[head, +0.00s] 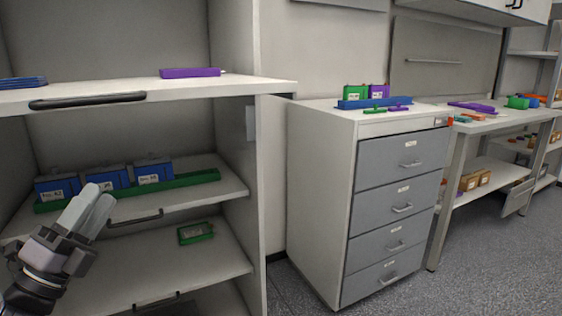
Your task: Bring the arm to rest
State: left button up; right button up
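My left gripper (88,212) is at the lower left, in front of the open shelf unit. Its two pale fingers point up and to the right and look close together. Whether a small gap lies between them is hard to tell. I see nothing held in it. Behind it on the middle shelf, several blue boxes (154,171) with white labels stand in a green tray (200,178). The fingers overlap the left boxes in the picture; contact cannot be judged. My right gripper is not in view.
The shelf unit (258,180) has shelves with dark handles. A purple item (190,72) lies on its top shelf, a green tray (195,233) lower down. A grey drawer cabinet (400,205) and a workbench (485,122) stand to the right. The floor (480,270) at right is clear.

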pick_arm(q)
jog(key=s+d+f+n+g+y, duration=0.1)
jog(key=d+f+n+g+y, duration=0.15)
jog(key=f+n, duration=0.5)
jog(key=s+d+f+n+g+y, duration=0.1)
jog(key=s+f+n+y, duration=0.2)
jog(key=f, duration=0.7)
jog(key=d+f+n+g+y, duration=0.2)
jog(key=f+n+y, duration=0.1)
jog(key=f+n, duration=0.45)
jog(key=s+d+f+n+g+h, duration=0.1)
jog(key=s+d+f+n+g, duration=0.3)
jog(key=s+f, duration=0.35)
jog(key=s+d+f+n+g, duration=0.3)
jog(key=s+d+f+g, duration=0.15)
jog(key=s+f, duration=0.35)
notch_tip(320, 180, up, 15)
jog(key=w+a+t+p, duration=0.1)
jog(key=p, duration=1.6)
jog(key=shift+m+p, duration=0.3)
jog(key=shift+p, duration=0.1)
jog(key=shift+a+f, duration=0.1)
